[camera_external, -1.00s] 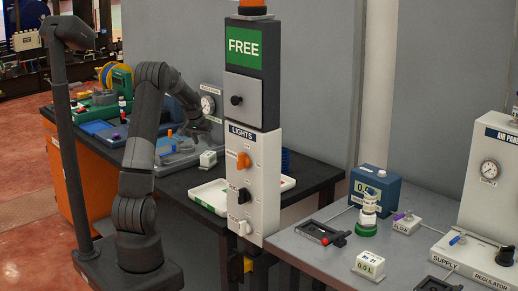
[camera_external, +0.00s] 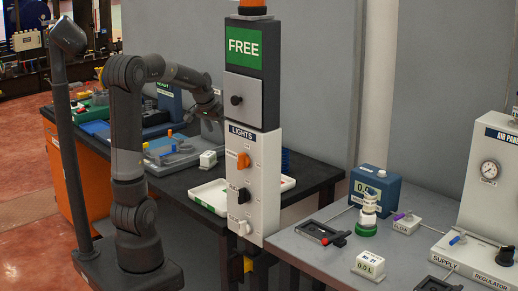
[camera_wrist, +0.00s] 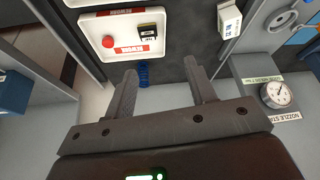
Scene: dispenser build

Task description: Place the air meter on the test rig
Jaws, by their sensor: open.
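No thing in view carries a readable air meter or test rig name. A blue box with a 0.0 display (camera_external: 376,188) stands on the grey table at the right. I cannot tell which of these is the meter or the rig.
The lights post (camera_external: 250,185) stands close to my arm. A white tray (camera_wrist: 75,20) with a red label holds a red round thing and a small boxed part. A white block (camera_external: 208,159) and grey fixture (camera_external: 170,151) lie left.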

